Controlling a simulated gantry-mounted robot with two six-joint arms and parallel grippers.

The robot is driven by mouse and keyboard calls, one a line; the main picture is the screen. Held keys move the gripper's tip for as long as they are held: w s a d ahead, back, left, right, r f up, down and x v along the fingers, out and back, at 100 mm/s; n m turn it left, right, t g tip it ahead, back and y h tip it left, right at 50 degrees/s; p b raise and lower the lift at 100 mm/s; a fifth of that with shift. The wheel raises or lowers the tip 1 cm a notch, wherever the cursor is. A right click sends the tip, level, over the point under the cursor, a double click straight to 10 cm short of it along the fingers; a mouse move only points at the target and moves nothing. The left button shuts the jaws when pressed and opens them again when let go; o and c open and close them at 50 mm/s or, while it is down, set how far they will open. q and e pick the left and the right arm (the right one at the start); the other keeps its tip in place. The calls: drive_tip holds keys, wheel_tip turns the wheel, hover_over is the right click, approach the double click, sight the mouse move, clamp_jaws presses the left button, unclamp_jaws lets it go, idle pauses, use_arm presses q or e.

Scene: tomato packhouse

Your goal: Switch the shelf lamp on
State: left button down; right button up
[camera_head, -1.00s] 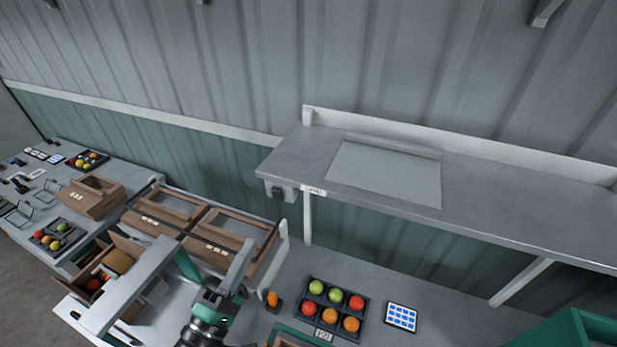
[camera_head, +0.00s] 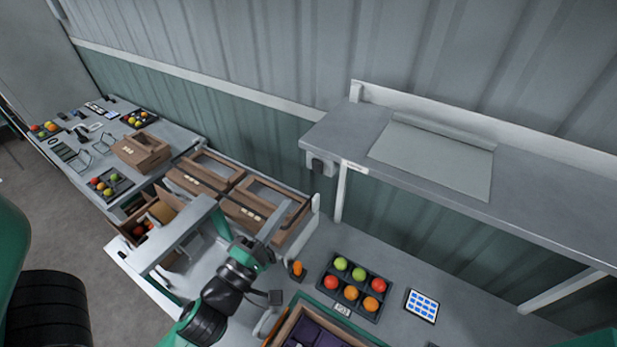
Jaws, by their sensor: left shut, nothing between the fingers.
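A small grey box with a dark switch (camera_head: 318,166) on its face hangs under the left end of the grey wall shelf (camera_head: 345,128). I take it for the lamp's switch; its setting is too small to tell. The lamp itself and any light from it do not show. My left gripper (camera_head: 277,219) is shut and empty. It points up and right, and its tip appears below and left of the switch, apart from it in the picture. My right gripper is not in view.
A sealing-machine-like frame (camera_head: 178,240) stands left of my left gripper, with brown boxes (camera_head: 240,213) behind. Below the shelf are a tomato tray (camera_head: 335,303), a blue-and-white pad (camera_head: 422,305) and an open carton (camera_head: 290,327). A sheet (camera_head: 440,160) lies on the shelf.

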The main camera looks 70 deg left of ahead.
sight(316, 166)
use_arm(q)
drive_tip(key=p+x, duration=0.1)
drive_tip(key=x, duration=0.2)
drive_tip(key=p+x, duration=0.2)
drive_tip(key=x, duration=0.1)
drive_tip(key=p+x, duration=0.1)
drive_tip(key=x, duration=0.2)
drive_tip(key=shift+w+r+p, duration=0.15)
drive_tip(key=shift+r+p, duration=0.15)
drive_tip(key=shift+w+a+f, duration=0.15)
drive_tip(key=shift+w+a, duration=0.25)
drive_tip(key=shift+w, duration=0.05)
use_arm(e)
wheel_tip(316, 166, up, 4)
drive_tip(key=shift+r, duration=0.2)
